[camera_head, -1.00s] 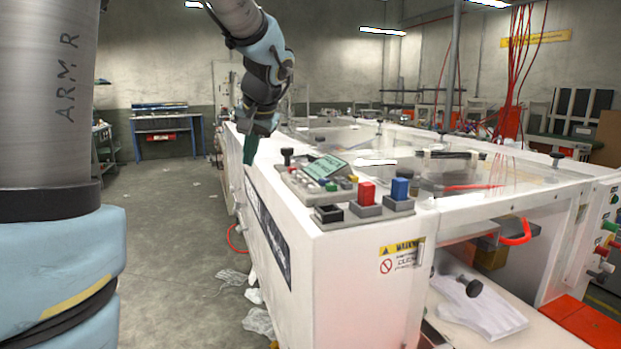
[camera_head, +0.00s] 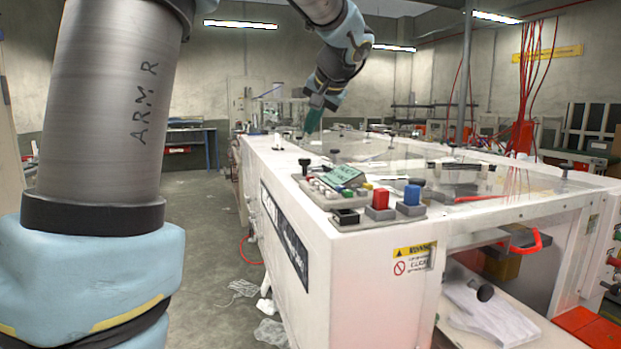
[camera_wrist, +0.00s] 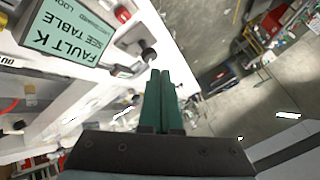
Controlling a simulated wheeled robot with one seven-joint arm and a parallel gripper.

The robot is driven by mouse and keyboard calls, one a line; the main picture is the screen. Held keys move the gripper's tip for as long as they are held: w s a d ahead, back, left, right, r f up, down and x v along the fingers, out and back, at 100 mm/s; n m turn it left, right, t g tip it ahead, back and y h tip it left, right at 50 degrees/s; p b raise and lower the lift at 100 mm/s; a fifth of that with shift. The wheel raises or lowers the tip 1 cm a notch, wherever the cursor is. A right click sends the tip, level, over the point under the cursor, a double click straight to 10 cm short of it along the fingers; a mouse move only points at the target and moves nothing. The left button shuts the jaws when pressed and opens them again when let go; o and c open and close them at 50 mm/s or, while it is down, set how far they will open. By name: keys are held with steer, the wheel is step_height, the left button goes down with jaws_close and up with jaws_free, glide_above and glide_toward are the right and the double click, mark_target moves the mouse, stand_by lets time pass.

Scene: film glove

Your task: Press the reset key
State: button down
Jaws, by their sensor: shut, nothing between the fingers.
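The control panel (camera_head: 335,223) sits on the near corner of the white machine. It carries a black key (camera_head: 345,216), a red key (camera_head: 380,199), a blue key (camera_head: 412,194) and several small coloured buttons. I cannot read which is the reset key. A tilted green display (camera_head: 345,176) stands behind them; in the wrist view the display (camera_wrist: 75,28) reads "FAULT K SEE TABLE". My gripper (camera_head: 311,123) is shut and empty, above the machine top behind the panel, touching no key. Its green fingers (camera_wrist: 160,75) also show in the wrist view, beside a black knob (camera_wrist: 148,55).
A black knob (camera_head: 304,163) stands up at the panel's left. Clear covers (camera_head: 385,150) span the machine top. A warning label (camera_head: 414,258) is on its front. Plastic scraps (camera_head: 270,332) lie on the floor to the left, where the aisle (camera_head: 205,215) is mostly free.

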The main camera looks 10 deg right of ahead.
step_height(320, 180, down, 8)
steer(key=b, duration=0.5)
steer(key=shift+r, duration=0.25)
steer(key=shift+f+b, duration=0.55)
steer(key=shift+f, duration=0.05)
steer(key=shift+f, duration=0.15)
stand_by(1.0)
steer(key=shift+f+b, duration=0.25)
steer(key=shift+b, duration=0.3)
steer(key=shift+f+b, duration=0.45)
steer(key=shift+b, duration=0.05)
stand_by(0.5)
steer(key=shift+r, duration=0.15)
steer(key=shift+r+p, duration=0.55)
steer(key=shift+r, duration=0.2)
